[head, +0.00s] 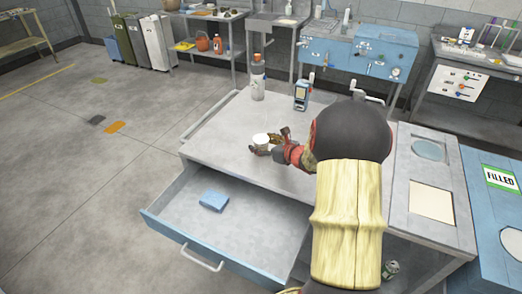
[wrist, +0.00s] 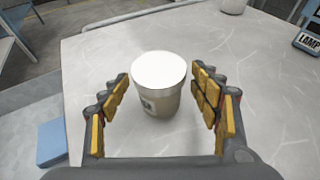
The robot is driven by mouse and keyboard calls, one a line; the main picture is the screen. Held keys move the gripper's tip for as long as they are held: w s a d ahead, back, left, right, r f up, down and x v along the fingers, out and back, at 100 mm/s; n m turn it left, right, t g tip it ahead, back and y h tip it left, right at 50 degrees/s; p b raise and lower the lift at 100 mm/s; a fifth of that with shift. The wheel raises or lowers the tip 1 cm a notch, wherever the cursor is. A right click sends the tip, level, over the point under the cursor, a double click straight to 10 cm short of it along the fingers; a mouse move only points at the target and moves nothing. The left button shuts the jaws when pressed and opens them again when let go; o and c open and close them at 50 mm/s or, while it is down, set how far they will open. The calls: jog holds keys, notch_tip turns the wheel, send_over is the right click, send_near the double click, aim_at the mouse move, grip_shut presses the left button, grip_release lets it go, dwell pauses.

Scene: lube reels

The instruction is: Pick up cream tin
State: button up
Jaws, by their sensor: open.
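The cream tin (head: 261,140) is a small pale tub with a white lid. It stands upright on the grey top of the workbench (head: 222,143), near its front edge. In the wrist view the cream tin (wrist: 159,95) is between the two fingers of my gripper (wrist: 160,100). The fingers have yellow pads and are open, with a gap on both sides of the tin. In the head view my gripper (head: 268,142) is at the tin, and my arm hides part of the bench to the right.
A drawer (head: 240,235) is open below the bench front, with a blue block (head: 213,200) inside. A bottle (head: 258,80) and a handheld device (head: 301,95) stand behind the tin. The bench top left of the tin is clear.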

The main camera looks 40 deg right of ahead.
jog(key=shift+b+x, duration=1.15)
jog(key=shift+x, duration=1.7)
jog(key=shift+a+r, duration=0.1)
jog(key=shift+r, duration=0.15)
jog(key=shift+c, duration=0.9)
jog(key=c, duration=1.1)
jog(key=shift+c, duration=0.4)
